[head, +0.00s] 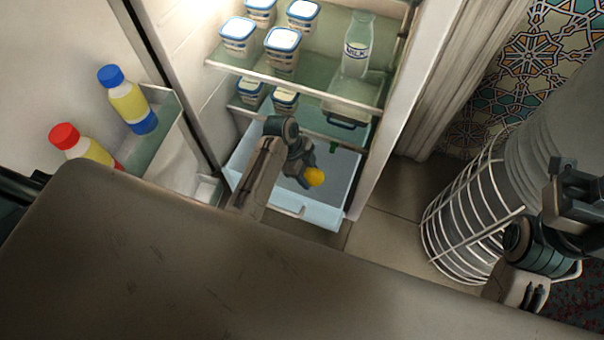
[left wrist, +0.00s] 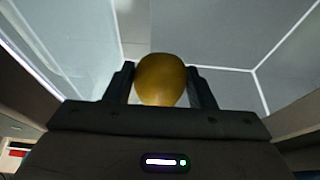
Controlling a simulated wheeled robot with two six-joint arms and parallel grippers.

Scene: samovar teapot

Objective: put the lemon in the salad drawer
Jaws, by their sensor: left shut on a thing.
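The yellow lemon (head: 314,177) is held by my left gripper (head: 308,174), which is shut on it. In the head view the lemon appears over the pulled-out salad drawer (head: 309,212), a pale bluish bin at the bottom of the open fridge. In the left wrist view the lemon (left wrist: 161,80) sits between the two dark fingers, with pale drawer walls beyond it. I cannot tell how high it is above the drawer floor. My right gripper (head: 578,190) is partly in view at the right edge; its fingers are not clear.
Fridge shelves above the drawer hold several white tubs (head: 282,42) and a milk bottle (head: 357,45). The open door at left carries bottles (head: 128,100). A white wire basket (head: 470,225) stands on the floor at right.

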